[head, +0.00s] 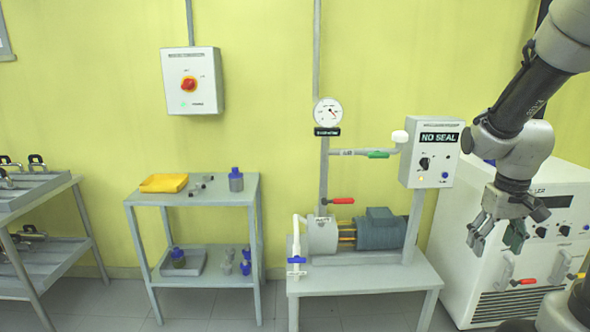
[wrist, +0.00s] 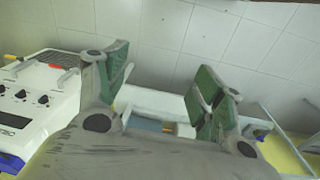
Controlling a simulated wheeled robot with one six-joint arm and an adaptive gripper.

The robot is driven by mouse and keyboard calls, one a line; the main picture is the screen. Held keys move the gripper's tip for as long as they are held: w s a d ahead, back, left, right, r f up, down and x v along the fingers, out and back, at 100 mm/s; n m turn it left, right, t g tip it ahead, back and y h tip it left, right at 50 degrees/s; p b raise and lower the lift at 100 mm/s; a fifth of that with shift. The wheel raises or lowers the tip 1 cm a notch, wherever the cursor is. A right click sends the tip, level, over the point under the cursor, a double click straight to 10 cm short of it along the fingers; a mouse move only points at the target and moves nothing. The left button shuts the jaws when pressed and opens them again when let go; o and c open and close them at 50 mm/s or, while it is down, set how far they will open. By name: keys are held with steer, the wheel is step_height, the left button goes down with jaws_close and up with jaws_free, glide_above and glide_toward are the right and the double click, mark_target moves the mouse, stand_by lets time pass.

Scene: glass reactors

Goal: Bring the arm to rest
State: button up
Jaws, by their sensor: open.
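My gripper (head: 494,232) hangs from my arm at the right of the head view, fingers pointing down. It is in front of the white chiller cabinet (head: 553,262) and right of the pump table. In the wrist view my gripper (wrist: 163,95) shows two green-padded fingers spread apart with nothing between them. My arm comes down from the upper right corner in a bent pose.
A pump (head: 380,229) stands on a grey table (head: 360,278), below a control box (head: 430,152) reading "NO SEAL". Grey floor (head: 205,303) shows between the tables.

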steer(key=s+a+r+t, duration=0.3)
steer(key=s+a+r, duration=0.5)
steer(key=s+r, duration=0.4)
steer(key=shift+s+a+n+t+y, duration=0.15)
steer(key=shift+s+n+t+y, duration=0.15)
steer(key=shift+s+y, duration=0.1)
